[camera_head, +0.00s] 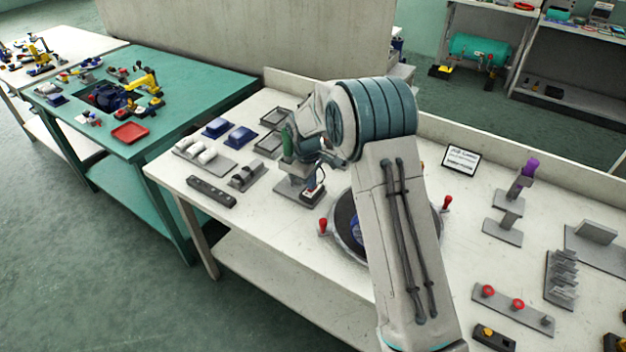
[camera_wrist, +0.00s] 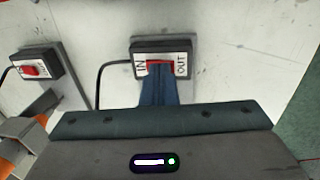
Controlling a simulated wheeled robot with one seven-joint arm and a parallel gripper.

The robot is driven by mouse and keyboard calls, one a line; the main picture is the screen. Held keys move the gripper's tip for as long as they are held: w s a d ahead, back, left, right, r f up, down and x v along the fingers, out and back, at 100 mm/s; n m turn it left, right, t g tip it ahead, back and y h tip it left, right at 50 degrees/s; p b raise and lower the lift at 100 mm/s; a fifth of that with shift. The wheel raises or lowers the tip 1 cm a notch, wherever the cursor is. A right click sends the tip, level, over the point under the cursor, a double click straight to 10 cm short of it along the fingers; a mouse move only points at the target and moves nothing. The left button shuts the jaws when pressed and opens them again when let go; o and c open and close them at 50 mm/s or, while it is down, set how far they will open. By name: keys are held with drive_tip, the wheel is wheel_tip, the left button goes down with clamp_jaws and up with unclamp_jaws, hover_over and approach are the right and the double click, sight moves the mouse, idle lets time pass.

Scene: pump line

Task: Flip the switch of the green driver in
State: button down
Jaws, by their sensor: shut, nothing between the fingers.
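The green driver (camera_head: 287,143) stands upright in a grey stand at the middle of the white bench in the head view. A dark switch box (camera_head: 313,197) sits just right of it. In the wrist view, a switch box (camera_wrist: 142,47) has a white face marked IN on the left and OUT on the right. Its red rocker (camera_wrist: 152,63) is between them, partly hidden by my fingers. My gripper (camera_wrist: 159,68) is shut and empty, its blue fingertips at the rocker. Contact and the rocker's tilt cannot be told.
A second switch box (camera_wrist: 36,66) with a red rocker is left in the wrist view, and cables run on the bench. A round dark fixture with red knobs (camera_head: 323,226) is partly behind my arm. A purple driver (camera_head: 528,169) stands at the right.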

drive_tip(key=shift+r, duration=0.1)
wheel_tip(320, 180, up, 14)
drive_tip(key=w+d+p, duration=0.1)
drive_tip(key=w, duration=0.1)
idle(0.4)
drive_tip(key=shift+s+d+f, duration=0.1)
drive_tip(key=shift+f, duration=0.1)
